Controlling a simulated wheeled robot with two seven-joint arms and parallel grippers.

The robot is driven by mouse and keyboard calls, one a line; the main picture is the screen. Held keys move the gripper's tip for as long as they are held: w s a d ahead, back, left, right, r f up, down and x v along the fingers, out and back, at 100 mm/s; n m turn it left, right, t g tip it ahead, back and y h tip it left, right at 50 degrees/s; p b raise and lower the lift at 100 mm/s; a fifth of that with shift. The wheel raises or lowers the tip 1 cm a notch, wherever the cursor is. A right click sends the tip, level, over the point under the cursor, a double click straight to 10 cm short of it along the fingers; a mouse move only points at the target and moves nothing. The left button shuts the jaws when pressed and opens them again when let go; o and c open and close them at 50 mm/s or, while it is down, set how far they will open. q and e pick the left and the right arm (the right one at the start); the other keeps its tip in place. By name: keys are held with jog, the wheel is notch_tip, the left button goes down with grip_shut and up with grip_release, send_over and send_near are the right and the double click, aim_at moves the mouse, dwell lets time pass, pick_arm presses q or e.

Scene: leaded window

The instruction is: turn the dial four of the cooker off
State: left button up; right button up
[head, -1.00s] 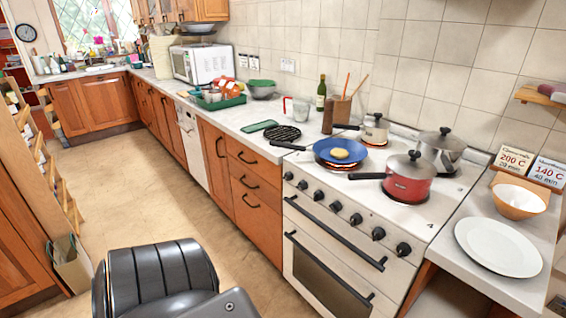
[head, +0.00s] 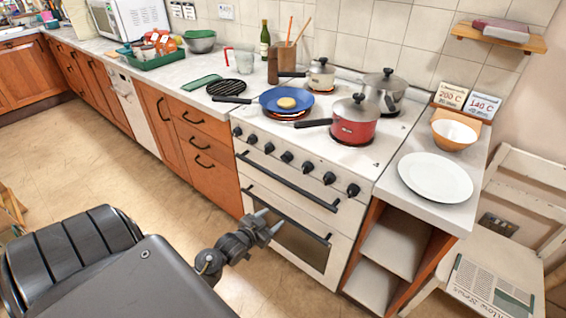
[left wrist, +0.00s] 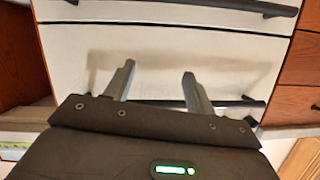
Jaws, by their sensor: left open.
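The white cooker (head: 230,163) stands in the counter run, with a row of several black dials along its front below the hob. The fourth dial from the left (head: 287,156) is in the middle of the row; its setting is too small to read. My left gripper (head: 270,222) is open and empty, in front of the oven door and below the dials, apart from them. In the left wrist view its two fingers (left wrist: 159,69) are spread before the cooker's white front, with dark handles above and below; no dial shows there. My right gripper is not in view.
Dark handle bars (head: 290,182) stick out from the front. A white plate (head: 435,177) and a chair (head: 520,240) are at right. Floor in front is clear.

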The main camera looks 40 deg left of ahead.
aim_at(284, 161)
pick_arm(q)
jog(key=a+r+m+t, duration=0.1)
jog(key=a+r+t, duration=0.25)
jog(key=r, duration=1.25)
jog(key=shift+y, duration=0.3)
jog(key=w, duration=0.5)
jog(key=w+p, duration=0.1)
jog(key=w, duration=0.4)
jog(key=shift+a+r, duration=0.1)
jog(key=shift+a, duration=0.1)
jog(key=shift+w+a, duration=0.1)
jog(key=shift+w, duration=0.7)
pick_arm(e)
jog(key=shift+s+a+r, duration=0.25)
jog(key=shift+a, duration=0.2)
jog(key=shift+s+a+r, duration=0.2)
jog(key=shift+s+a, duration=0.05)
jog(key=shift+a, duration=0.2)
pick_arm(q)
jog(key=shift+c, duration=0.2)
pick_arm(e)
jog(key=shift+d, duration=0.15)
